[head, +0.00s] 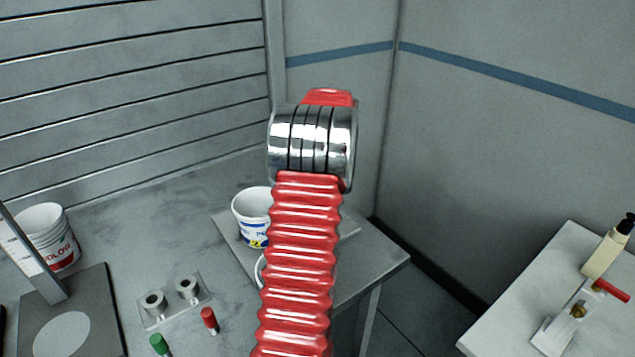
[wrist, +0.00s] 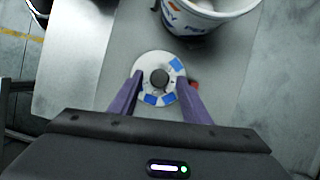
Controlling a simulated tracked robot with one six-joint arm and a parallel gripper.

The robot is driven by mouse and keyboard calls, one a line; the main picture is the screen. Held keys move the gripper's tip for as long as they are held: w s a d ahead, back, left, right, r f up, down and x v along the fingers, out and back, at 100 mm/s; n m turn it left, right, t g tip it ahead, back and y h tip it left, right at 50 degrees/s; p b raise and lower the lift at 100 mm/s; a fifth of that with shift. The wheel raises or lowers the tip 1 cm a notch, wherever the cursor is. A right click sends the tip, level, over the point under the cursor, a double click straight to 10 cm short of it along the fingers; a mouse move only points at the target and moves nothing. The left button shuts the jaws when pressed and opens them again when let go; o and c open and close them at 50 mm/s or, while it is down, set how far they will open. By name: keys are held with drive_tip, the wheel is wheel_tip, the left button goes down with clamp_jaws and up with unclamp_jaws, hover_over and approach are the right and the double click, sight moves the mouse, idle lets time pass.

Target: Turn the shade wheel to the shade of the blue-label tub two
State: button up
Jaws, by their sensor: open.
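The shade wheel (wrist: 147,64) is a pale disc with blue patches and a dark round knob (wrist: 160,78) at its centre. My gripper (wrist: 159,84) is open, its two purple fingers on either side of the knob, with gaps showing. I cannot tell how high the fingertips are. A white tub (wrist: 196,17) with a blue and orange label stands beyond the wheel. In the head view a white tub (head: 250,207) shows blue print and a yellow mark, partly behind my red arm. My arm hides the gripper and most of the wheel there.
A small red piece (wrist: 194,84) sits at the wheel's right edge. A tub with red lettering (head: 43,225), a plate with two sockets (head: 172,301), a green peg (head: 159,344) and a red peg (head: 209,320) are left. A pump bottle (head: 607,250) stands on the right table.

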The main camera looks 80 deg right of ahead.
drive_tip(key=v, duration=1.3)
drive_tip(key=shift+w+r, duration=0.15)
